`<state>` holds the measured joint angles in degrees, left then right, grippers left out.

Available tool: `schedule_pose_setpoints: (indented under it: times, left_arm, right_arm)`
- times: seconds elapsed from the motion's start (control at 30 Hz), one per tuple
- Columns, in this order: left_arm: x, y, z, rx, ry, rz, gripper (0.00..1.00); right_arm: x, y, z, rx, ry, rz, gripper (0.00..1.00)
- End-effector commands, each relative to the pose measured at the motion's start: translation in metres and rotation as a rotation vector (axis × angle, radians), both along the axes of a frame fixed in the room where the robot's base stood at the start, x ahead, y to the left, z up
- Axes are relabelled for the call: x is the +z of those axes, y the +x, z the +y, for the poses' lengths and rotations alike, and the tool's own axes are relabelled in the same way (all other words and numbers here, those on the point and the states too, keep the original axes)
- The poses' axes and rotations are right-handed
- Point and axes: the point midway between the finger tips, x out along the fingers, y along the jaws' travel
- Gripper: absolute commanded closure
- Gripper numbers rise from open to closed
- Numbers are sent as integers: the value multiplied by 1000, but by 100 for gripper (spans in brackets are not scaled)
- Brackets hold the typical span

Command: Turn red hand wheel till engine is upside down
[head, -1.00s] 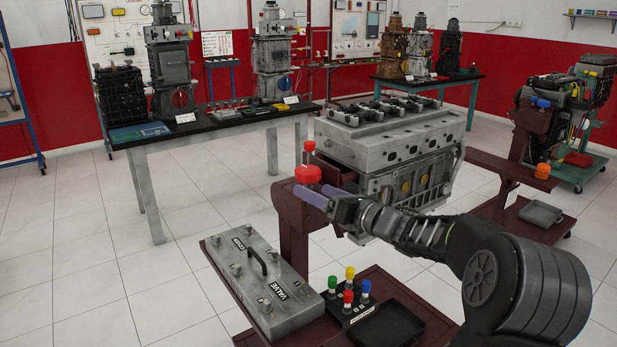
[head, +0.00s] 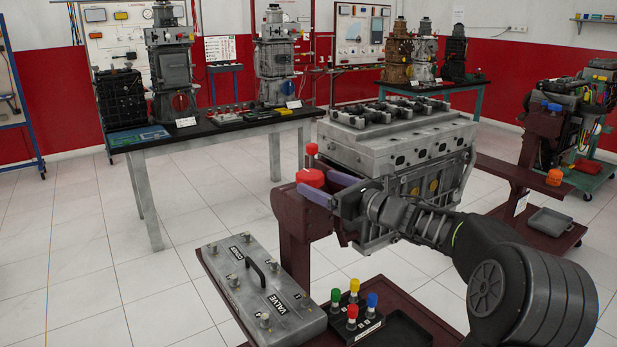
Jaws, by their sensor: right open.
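The red hand wheel (head: 310,178) sits on the dark red stand (head: 292,225), with a small red knob (head: 312,149) standing up at its back. The grey engine block (head: 400,140) is mounted behind it, upright, with the dark valve gear on top. My right gripper (head: 328,188) comes in from the right with its purple fingers spread apart at the wheel. One finger lies at the near side of the wheel and the other at its far right side. I cannot tell whether they touch it. My left gripper is out of view.
A grey valve cover (head: 265,290) lies on the stand's base at the lower left. Several colored-cap bottles in a black holder (head: 355,318) and a black tray (head: 405,330) are beside it. A table (head: 215,132) with engine models stands behind. Open floor lies to the left.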

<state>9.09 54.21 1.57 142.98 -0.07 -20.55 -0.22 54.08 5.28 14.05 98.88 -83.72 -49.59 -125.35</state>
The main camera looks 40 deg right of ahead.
Motion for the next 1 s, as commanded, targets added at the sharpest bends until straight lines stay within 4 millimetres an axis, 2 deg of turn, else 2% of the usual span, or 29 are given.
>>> schedule_pose_setpoints:
  times: [0.1, 0.3, 0.63, 1.0]
  left_arm:
    - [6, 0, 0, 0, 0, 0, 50]
    - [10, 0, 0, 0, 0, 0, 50]
    - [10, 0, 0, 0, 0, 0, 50]
    - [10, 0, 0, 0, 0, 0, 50]
  right_arm:
    - [1, 20, 5, 4, 3, 0, 19]
    - [1, 42, 8, 1, 1, 0, 19]
    - [0, 46, 8, 0, 1, 0, 19]
    - [0, 46, 8, 0, 1, 0, 50]
